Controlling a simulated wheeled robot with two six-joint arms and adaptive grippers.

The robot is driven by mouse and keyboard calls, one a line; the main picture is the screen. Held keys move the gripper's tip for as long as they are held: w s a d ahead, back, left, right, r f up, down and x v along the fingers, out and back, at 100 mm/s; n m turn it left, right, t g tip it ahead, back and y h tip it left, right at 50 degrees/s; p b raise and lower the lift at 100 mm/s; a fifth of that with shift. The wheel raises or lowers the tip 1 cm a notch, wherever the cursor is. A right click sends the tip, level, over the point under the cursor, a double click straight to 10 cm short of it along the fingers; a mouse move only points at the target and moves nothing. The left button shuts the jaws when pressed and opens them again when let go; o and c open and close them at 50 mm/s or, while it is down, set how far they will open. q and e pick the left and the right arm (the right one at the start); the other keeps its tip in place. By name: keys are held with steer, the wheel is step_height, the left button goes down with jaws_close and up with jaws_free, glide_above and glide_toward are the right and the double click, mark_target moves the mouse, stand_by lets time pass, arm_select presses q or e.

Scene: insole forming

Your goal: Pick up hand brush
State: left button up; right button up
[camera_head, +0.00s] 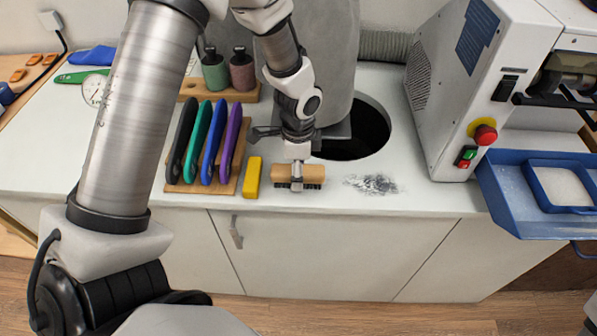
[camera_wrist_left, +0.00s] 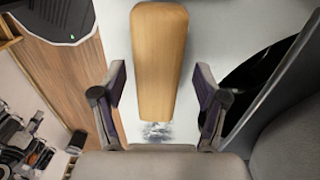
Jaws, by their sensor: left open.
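The hand brush (camera_head: 312,173) has a light wooden back and dark bristles. It lies bristles down on the white worktop near the front edge. In the left wrist view its wooden back (camera_wrist_left: 158,60) runs lengthwise between my fingers. My left gripper (camera_head: 297,183) comes down over the brush from above and hides part of its middle. In the left wrist view my left gripper (camera_wrist_left: 157,90) is open, one finger on each side of the brush, with gaps visible. My right gripper is not in view.
A grey dust patch (camera_head: 372,184) lies right of the brush, and a yellow block (camera_head: 252,177) left of it. Coloured tools stand on a wooden rack (camera_head: 228,187). Behind is a round dark opening (camera_head: 365,135). A machine (camera_head: 455,90) with a blue tray (camera_head: 500,205) stands right.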

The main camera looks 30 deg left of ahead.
arm_select(q)
steer(key=shift+s+r, duration=0.15)
steer(key=shift+c, duration=1.3)
steer(key=c, duration=1)
steer(key=shift+c, duration=0.2)
step_height(320, 180, up, 10)
